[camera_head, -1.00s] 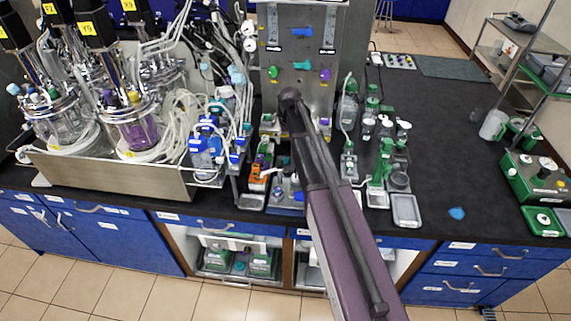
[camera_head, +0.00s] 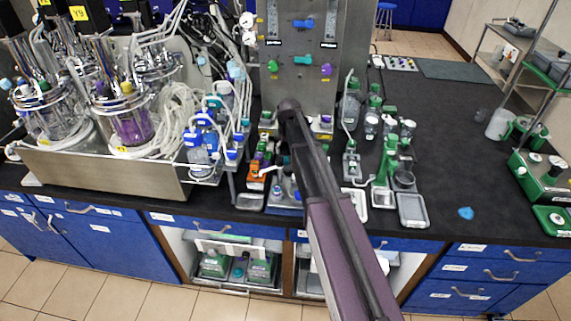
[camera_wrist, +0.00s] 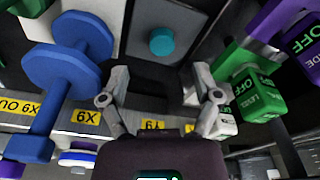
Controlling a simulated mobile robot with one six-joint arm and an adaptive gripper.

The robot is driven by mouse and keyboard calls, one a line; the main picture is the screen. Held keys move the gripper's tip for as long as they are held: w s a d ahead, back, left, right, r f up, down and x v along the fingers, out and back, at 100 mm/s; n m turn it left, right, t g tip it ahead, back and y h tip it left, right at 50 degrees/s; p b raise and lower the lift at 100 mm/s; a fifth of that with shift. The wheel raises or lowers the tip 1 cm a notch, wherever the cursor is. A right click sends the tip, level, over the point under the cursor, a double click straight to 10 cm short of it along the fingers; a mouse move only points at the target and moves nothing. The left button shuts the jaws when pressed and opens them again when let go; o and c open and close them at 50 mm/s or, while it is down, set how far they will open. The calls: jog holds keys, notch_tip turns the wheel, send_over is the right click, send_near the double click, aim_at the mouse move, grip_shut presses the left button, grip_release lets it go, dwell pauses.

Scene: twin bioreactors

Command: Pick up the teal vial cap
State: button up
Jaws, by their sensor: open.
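A round teal cap (camera_wrist: 162,41) shows in the wrist view at the top middle, against a pale grey plate. My gripper (camera_wrist: 160,73) is open and empty, its two fingers spread below the cap in the picture and apart from it. In the head view my arm reaches away over the bench towards the metal panel. The fingers are hidden there behind the arm's end.
A large blue piece (camera_wrist: 62,72) stands left of the fingers, and a green piece marked OFF (camera_wrist: 258,95) stands close on the right. Glass reactors (camera_head: 125,115) in a metal tray fill the bench's left. The metal panel (camera_head: 285,90) rises behind.

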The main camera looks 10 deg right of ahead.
aim_at(286, 159)
jog(key=shift+f, duration=0.2)
dwell(0.3)
jog(key=f+b, duration=0.3)
jog(key=w+f+b, duration=0.1)
jog(key=f+b, duration=0.1)
jog(key=shift+a, duration=0.15)
jog(key=shift+r, duration=0.1)
dwell(0.7)
jog(key=c, duration=0.8)
